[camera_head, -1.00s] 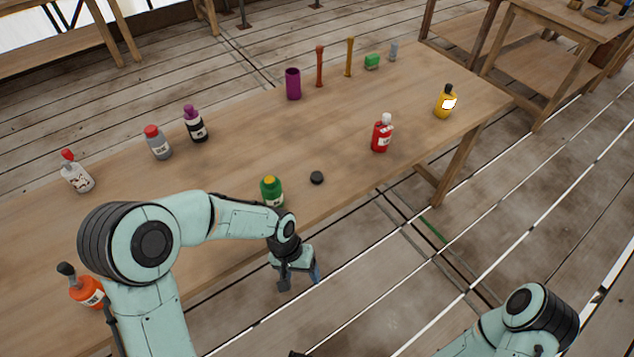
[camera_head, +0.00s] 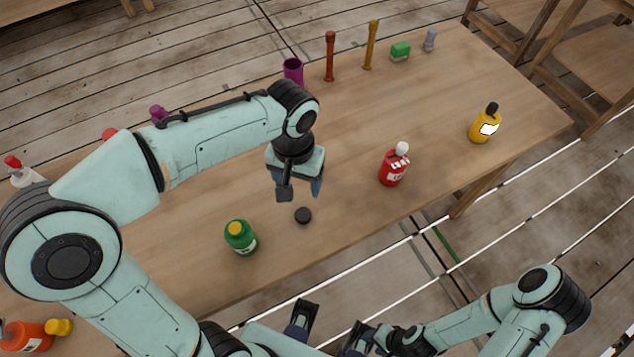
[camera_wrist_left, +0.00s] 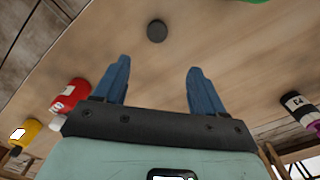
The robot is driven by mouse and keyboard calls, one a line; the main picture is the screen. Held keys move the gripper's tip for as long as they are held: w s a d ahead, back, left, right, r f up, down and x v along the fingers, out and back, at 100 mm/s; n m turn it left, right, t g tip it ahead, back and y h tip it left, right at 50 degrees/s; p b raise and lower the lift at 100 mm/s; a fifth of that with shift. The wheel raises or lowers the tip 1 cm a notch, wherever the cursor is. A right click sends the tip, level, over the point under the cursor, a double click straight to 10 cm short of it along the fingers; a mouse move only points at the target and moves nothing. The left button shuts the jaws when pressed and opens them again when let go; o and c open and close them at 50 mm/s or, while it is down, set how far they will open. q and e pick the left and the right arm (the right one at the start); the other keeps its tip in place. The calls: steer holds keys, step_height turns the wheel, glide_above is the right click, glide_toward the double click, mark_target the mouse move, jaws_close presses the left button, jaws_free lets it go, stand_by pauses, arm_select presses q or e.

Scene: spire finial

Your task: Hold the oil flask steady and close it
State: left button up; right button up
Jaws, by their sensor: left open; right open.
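A green bottle (camera_head: 241,242) with a yellow top stands upright near the table's front edge; I cannot tell for sure that it is the oil flask. A small dark round cap (camera_head: 303,215) lies on the tabletop to its right. The cap also shows ahead of the fingers in the left wrist view (camera_wrist_left: 157,31). My left gripper (camera_head: 301,190) is open and empty, pointing down above the table just behind the cap, with blue fingers (camera_wrist_left: 157,85) apart. My right gripper (camera_head: 331,328) is open and empty, low in front of the table.
A red bottle (camera_head: 392,171) and a yellow bottle (camera_head: 481,127) stand to the right. My left arm partly hides several bottles at the left. An orange bottle (camera_head: 25,337) is at lower left.

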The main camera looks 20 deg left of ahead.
arm_select(q)
steer(key=shift+s, duration=0.25)
steer(key=b, duration=0.1)
glide_above(303, 214)
steer(key=f, duration=0.7)
steer(key=shift+w+a+f, duration=0.15)
steer(key=shift+a+f, duration=0.15)
steer(key=shift+a, duration=0.05)
steer(key=shift+f, duration=0.25)
steer(key=f, duration=0.1)
steer(key=f+b, duration=0.1)
steer(key=f, duration=0.3)
steer(key=shift+d+f, duration=0.1)
steer(key=shift+d, duration=0.2)
